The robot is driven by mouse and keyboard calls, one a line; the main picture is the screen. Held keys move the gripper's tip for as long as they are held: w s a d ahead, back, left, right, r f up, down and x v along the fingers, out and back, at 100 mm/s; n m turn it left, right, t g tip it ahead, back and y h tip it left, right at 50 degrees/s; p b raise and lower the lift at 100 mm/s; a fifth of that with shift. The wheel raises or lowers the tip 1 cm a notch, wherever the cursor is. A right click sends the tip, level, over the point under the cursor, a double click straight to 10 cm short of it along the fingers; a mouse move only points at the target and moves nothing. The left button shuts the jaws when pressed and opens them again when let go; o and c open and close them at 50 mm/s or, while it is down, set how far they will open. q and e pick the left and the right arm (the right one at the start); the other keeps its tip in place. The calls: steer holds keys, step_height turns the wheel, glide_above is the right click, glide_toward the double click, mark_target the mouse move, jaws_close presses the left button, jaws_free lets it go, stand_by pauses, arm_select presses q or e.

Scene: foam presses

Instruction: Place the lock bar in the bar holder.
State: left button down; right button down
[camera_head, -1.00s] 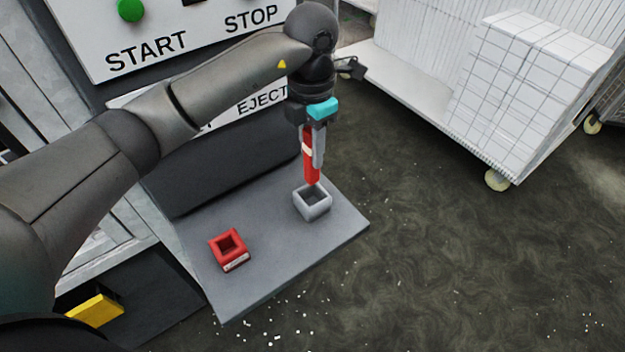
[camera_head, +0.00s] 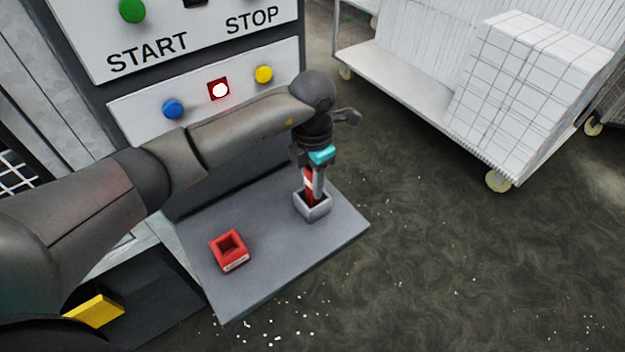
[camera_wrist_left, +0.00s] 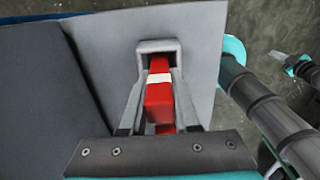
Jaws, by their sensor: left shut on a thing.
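The lock bar (camera_head: 309,180) is red with a white band and stands roughly upright. My left gripper (camera_head: 315,188) is shut on it from above. The bar's lower end is inside the mouth of a grey square holder (camera_head: 317,211), so its tip is hidden. In the left wrist view the bar (camera_wrist_left: 159,95) lies between the two fingers and reaches into the grey holder (camera_wrist_left: 145,46). A dark piece with a teal part, apparently my right gripper (camera_wrist_left: 278,57), shows small at the right of the left wrist view; its jaws are unclear.
A red square socket (camera_head: 230,262), empty, sits on the same grey shelf (camera_head: 270,270), left of the grey holder. The press panel (camera_head: 140,110) with buttons rises behind my arm. A white cart (camera_head: 400,80) stands at the right. Floor on the right is open.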

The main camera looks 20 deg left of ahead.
arm_select(q)
steer(key=c, duration=0.6)
jaws_free()
steer(key=shift+f, duration=0.1)
steer(key=shift+c, duration=0.2)
step_height(320, 180, up, 12)
steer(key=shift+r, duration=0.2)
